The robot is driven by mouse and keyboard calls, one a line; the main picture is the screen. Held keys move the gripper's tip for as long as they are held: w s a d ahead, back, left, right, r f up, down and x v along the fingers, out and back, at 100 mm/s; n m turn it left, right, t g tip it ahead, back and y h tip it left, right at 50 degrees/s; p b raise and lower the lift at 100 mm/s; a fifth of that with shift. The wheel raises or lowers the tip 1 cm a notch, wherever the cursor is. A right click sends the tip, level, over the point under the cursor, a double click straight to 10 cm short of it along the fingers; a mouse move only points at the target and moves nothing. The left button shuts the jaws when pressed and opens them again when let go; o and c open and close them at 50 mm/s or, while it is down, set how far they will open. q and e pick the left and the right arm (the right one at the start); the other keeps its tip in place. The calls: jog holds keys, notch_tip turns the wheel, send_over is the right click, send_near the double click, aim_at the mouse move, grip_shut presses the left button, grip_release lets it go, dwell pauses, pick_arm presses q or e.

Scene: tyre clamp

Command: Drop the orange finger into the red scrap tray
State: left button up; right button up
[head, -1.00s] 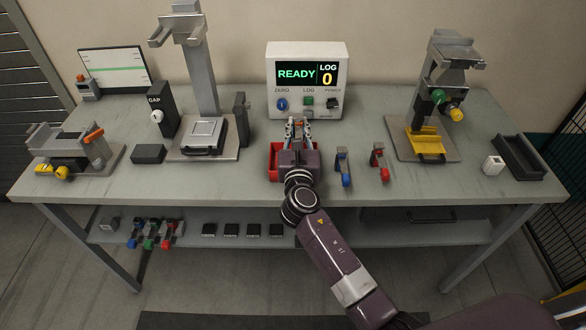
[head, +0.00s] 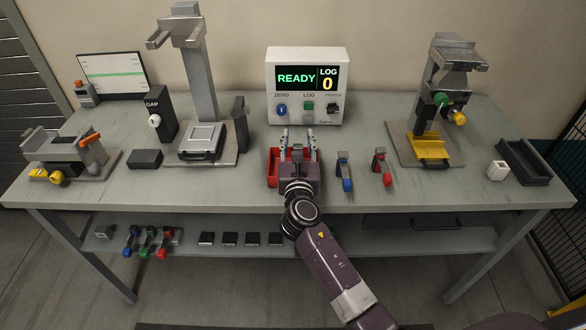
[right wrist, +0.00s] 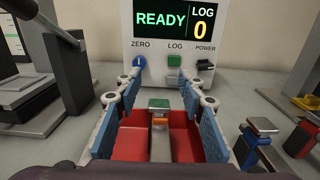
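The red scrap tray (head: 273,168) is on the bench in front of the READY console, and its red walls and floor also show in the right wrist view (right wrist: 128,142). My right gripper (head: 299,134) is over the tray with its fingers spread apart. In the right wrist view, a grey metal finger with an orange band (right wrist: 159,121) stands between the blue pads (right wrist: 158,100), with gaps on both sides. It appears within the tray; its lower end is hidden by my gripper body. My left gripper is out of view.
A blue-tipped finger (head: 345,170) and a red-tipped finger (head: 382,165) stand right of the tray. The console (head: 304,113) is behind it. A tall gauge stand (head: 203,80) is to the left, a yellow-plated fixture (head: 432,150) to the right.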

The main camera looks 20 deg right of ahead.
jog(key=v, duration=1.2)
